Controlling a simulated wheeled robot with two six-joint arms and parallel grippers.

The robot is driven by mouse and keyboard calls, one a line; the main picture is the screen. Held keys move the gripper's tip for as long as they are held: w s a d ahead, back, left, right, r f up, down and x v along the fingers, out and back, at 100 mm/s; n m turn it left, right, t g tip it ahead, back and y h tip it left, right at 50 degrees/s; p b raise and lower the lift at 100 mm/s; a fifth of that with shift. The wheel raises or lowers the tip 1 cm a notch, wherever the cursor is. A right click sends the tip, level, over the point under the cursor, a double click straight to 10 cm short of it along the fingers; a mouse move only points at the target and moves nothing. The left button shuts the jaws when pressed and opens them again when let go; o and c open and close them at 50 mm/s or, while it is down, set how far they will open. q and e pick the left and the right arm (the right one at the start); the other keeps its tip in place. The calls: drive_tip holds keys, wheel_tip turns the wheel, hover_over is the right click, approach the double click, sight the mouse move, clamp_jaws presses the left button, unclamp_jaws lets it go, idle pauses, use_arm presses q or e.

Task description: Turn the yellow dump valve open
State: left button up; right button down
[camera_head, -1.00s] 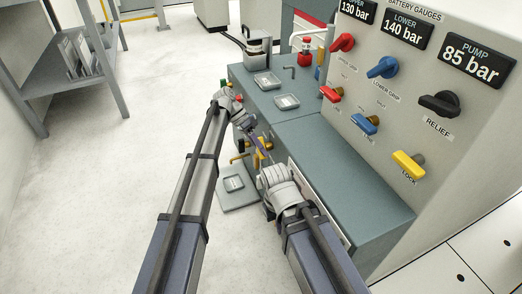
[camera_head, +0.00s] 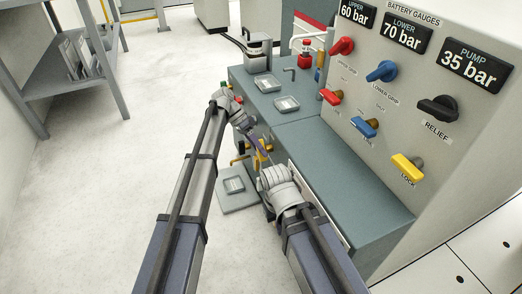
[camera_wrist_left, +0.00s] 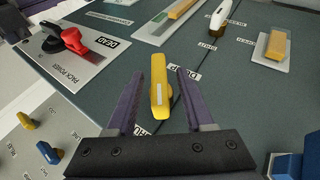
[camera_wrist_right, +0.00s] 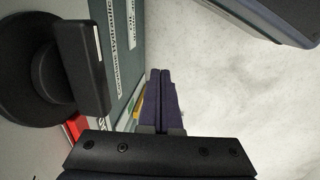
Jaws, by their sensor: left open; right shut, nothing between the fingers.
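The yellow dump valve handle (camera_wrist_left: 159,87) shows in the left wrist view on a dark panel, with a partly covered label beside it. It lies between the two purple fingers of my left gripper (camera_wrist_left: 160,74), pointing along them. The fingers are open, with a visible gap on each side of the handle. In the head view, my left gripper (camera_head: 262,148) is at the front of the grey-blue bench, and the handle is hard to make out there. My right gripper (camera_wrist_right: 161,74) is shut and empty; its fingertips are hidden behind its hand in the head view.
Above the bench (camera_head: 345,185), the gauge panel (camera_head: 440,105) reads 60, 70 and 35 bar. It carries a yellow lock lever (camera_head: 406,167) and a black relief knob (camera_head: 437,108). A red-and-black pack power switch (camera_wrist_left: 72,42) sits near the left gripper. Floor lies open at left.

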use_arm(q)
drive_tip(key=p+v, duration=0.4)
drive_tip(key=v, duration=0.2)
drive_tip(key=shift+a+r, duration=0.15)
drive_tip(key=shift+r, duration=0.15)
drive_tip(key=shift+f, duration=0.1)
drive_tip(key=s+a+f+n+t+h+b, duration=0.3)
drive_tip(key=t+h+b, duration=0.4)
drive_tip(key=b, duration=0.5)
drive_tip(key=shift+s+b+x, duration=0.2)
drive_tip(key=shift+b+x, duration=1)
drive_tip(key=shift+x, duration=2.55)
drive_tip(key=shift+d+r, duration=0.1)
drive_tip(key=shift+r, duration=0.05)
